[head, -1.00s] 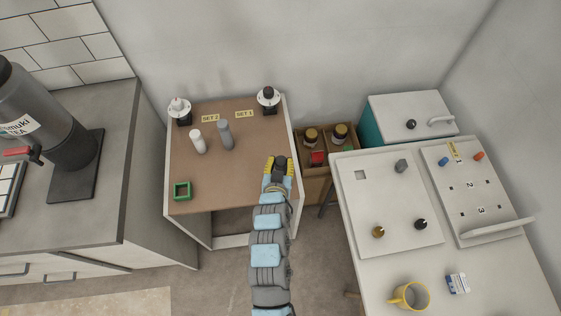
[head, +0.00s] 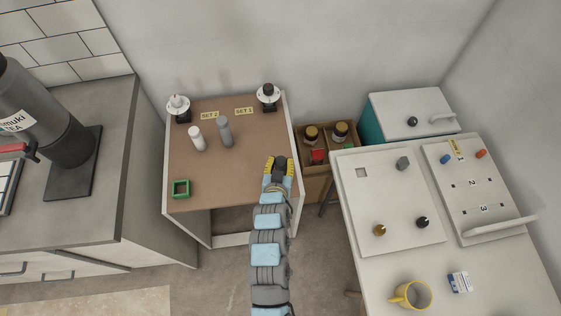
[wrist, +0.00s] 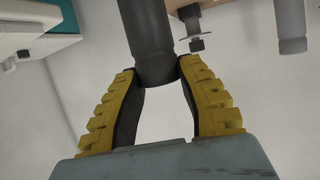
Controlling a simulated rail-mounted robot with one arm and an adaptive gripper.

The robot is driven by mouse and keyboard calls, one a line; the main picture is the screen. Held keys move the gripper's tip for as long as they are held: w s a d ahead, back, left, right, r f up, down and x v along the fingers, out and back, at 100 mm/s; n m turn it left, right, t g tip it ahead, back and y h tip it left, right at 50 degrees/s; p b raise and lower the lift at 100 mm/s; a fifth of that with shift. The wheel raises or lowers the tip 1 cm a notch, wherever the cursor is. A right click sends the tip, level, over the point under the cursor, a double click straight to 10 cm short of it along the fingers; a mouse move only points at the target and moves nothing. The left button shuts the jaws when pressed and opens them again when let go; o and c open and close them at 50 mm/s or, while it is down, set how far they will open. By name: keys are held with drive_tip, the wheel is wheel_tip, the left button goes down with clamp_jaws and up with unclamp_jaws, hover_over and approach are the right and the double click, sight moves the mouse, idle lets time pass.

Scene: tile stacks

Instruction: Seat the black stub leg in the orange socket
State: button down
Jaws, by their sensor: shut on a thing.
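My gripper (head: 279,168) is over the right front part of the brown table, its yellow fingers shut on the black stub leg (wrist: 150,35). In the wrist view, the dark, round leg is held near one end between the fingertips (wrist: 160,80) and extends away beyond them. In the head view, the leg shows only as a small dark shape between the fingers. I cannot make out an orange socket in either view; it may be hidden behind my gripper and arm. A green square socket (head: 181,188) sits at the table's front left.
A white leg (head: 197,139) and a grey leg (head: 225,132) stand on the table (head: 225,180). Two round-flanged fittings (head: 178,108) (head: 268,96) are at its back corners. A wooden crate (head: 316,186) with jars is close on the right. The table's middle front is clear.

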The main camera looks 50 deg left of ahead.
drive_tip(key=shift+f+b, duration=0.5)
drive_tip(key=shift+f, duration=0.4)
drive_tip(key=c, duration=0.7)
unclamp_jaws()
drive_tip(key=shift+v, duration=6)
